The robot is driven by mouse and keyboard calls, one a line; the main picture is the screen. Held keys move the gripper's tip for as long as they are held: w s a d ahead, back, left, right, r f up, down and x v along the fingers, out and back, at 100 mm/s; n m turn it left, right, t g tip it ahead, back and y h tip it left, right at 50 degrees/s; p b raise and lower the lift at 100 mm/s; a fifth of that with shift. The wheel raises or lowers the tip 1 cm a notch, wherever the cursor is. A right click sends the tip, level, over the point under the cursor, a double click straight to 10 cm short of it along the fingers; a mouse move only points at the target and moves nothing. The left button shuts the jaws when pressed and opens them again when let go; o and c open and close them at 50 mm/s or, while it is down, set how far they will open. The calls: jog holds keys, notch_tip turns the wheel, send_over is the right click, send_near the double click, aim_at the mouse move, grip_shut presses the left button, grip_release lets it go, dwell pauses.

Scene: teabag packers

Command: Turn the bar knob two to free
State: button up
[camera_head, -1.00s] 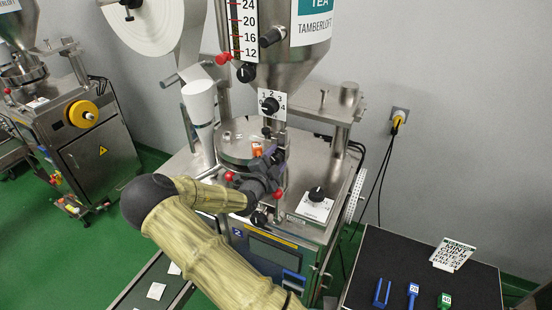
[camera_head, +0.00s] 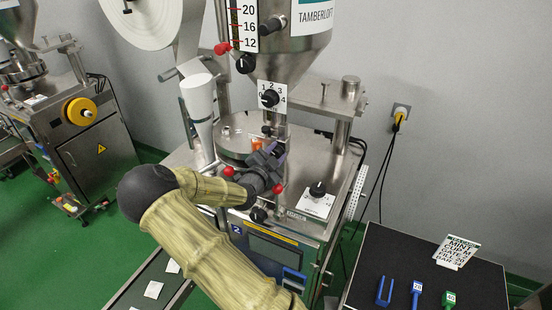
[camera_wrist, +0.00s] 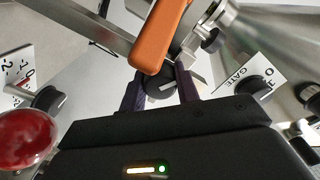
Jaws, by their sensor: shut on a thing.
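In the wrist view a black knob (camera_wrist: 160,87) with a pale pointer line sits between the two dark fingers of my gripper (camera_wrist: 160,92), which are shut on it. No scale or marking beside this knob can be read, so its setting cannot be told. In the head view my gripper (camera_head: 274,152) reaches to the front of the steel packer, below the hopper. There the gripped knob is hidden behind the fingers.
An orange handle (camera_wrist: 160,38) lies close above the gripper. A GATE knob (camera_wrist: 257,88) is to the right, and a red ball (camera_wrist: 27,140) is at lower left. A dial knob (camera_head: 318,189) and a dark table (camera_head: 395,255) with tools stand right of the gripper.

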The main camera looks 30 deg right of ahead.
jog(key=n+b, duration=0.1)
jog(key=n, duration=0.1)
jog(key=shift+f+n+b, duration=0.2)
jog(key=shift+n+b, duration=0.1)
jog(key=shift+b, duration=0.1)
jog(key=shift+r+n+b, duration=0.15)
jog(key=shift+n+b, duration=0.45)
jog(key=shift+n, duration=1)
jog(key=o, duration=1)
jog(key=shift+c, duration=0.2)
jog(key=shift+s+a+b, duration=0.3)
jog(key=shift+a+b, duration=0.05)
jog(key=shift+a, duration=0.15)
jog(key=b+v, duration=0.4)
jog(key=v, duration=1.2)
jog(key=shift+s+b, duration=0.2)
jog(key=shift+b, duration=0.1)
jog(key=shift+a, duration=0.1)
